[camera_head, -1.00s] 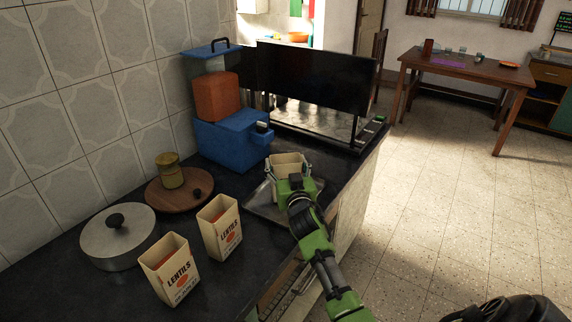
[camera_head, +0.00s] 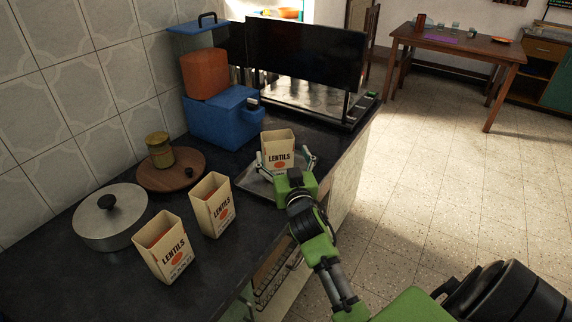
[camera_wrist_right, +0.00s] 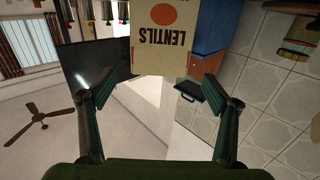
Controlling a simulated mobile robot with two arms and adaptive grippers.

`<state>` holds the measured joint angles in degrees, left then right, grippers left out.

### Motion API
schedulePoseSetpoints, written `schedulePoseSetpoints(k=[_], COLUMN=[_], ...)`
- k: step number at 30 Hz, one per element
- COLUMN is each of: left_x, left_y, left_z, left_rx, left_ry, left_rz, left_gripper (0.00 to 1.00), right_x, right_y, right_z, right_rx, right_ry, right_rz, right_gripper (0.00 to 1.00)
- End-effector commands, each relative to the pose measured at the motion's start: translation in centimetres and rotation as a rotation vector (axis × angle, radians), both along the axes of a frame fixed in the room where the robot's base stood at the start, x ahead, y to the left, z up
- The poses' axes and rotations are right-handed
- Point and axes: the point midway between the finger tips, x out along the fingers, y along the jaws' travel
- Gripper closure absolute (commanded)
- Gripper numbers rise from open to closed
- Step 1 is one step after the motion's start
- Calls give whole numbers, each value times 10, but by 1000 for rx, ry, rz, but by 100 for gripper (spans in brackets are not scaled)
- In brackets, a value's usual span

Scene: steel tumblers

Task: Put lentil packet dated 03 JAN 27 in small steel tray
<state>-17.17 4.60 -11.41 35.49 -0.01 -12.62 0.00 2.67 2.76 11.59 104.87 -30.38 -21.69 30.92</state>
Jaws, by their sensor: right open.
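A cream lentil packet (camera_head: 277,150) with an orange dot stands upright in the small steel tray (camera_head: 257,186) on the dark counter. My right gripper (camera_head: 294,164) is open just in front of it, its fingers apart and clear of the packet. In the right wrist view the packet (camera_wrist_right: 160,38) shows upside down beyond the two spread fingers (camera_wrist_right: 160,92). Two more lentil packets stand on the counter, one (camera_head: 213,207) nearer the tray and one (camera_head: 164,248) nearer the front. Their dates are too small to read. My left gripper is not in view.
A lidded steel pot (camera_head: 110,222) and a round wooden board (camera_head: 152,181) with a brass-coloured tin (camera_head: 159,150) stand at the left. A blue box (camera_head: 222,118) and a dark screen (camera_head: 305,55) stand behind the tray.

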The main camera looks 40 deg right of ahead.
Motion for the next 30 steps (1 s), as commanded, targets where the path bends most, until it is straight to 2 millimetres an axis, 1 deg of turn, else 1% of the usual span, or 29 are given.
schedulePoseSetpoints(k=[1,3,6,9,13,30], left_x=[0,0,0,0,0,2], left_y=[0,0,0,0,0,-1], left_z=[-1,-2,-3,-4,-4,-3], left_rx=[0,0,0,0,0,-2], left_ry=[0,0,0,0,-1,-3], left_rz=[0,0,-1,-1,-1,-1], left_gripper=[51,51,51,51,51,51], right_x=[-9,-19,-29,-36,-38,-38], right_y=[4,8,12,15,16,16], right_z=[-1,-1,-1,0,1,1], right_rx=[2,1,2,1,0,0], right_ry=[0,1,0,0,-1,0], right_rz=[0,0,0,0,0,0], right_gripper=[19,19,19,19,19,19])
